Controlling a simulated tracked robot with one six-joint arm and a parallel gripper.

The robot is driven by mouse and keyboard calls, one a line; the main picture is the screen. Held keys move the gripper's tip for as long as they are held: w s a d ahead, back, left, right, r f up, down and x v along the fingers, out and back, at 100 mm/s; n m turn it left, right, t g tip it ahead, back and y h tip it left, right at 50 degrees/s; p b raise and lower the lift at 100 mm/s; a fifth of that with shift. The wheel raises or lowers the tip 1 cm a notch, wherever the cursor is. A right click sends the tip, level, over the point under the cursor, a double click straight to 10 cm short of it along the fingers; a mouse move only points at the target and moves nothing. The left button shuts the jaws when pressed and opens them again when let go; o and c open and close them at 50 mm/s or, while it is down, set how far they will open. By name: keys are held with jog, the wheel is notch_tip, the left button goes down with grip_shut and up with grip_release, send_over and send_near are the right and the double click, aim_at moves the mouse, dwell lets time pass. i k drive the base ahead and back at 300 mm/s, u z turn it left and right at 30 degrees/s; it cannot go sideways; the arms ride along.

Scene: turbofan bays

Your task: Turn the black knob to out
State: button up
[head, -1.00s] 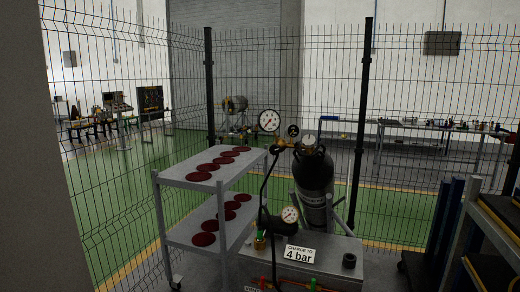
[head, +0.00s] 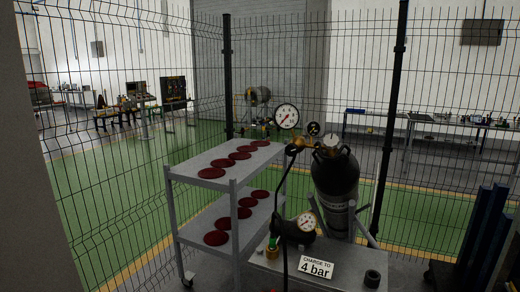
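A dark gas bottle (head: 336,182) stands upright behind a grey bench. At its top is a brass regulator (head: 312,146) with a large white gauge (head: 287,116) and a smaller dark-rimmed gauge (head: 313,129). A small black round part (head: 293,150) sits at the regulator's left end and may be the black knob; its markings are too small to read. A black hose (head: 286,225) hangs down from there. My gripper is not in view.
A bench (head: 345,256) holds a "CHARGE TO 4 bar" sign (head: 317,267), another gauge (head: 306,222) and a black cylinder (head: 372,279). A two-shelf trolley (head: 205,238) with dark red discs stands left. A wire fence (head: 110,190) lies behind. A grey wall closes the left edge.

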aim_at(291, 150)
jog(key=u, duration=0.4)
jog(key=i, duration=0.5)
jog(key=u, duration=0.6)
jog(key=i, duration=0.45)
jog(key=u, duration=0.35)
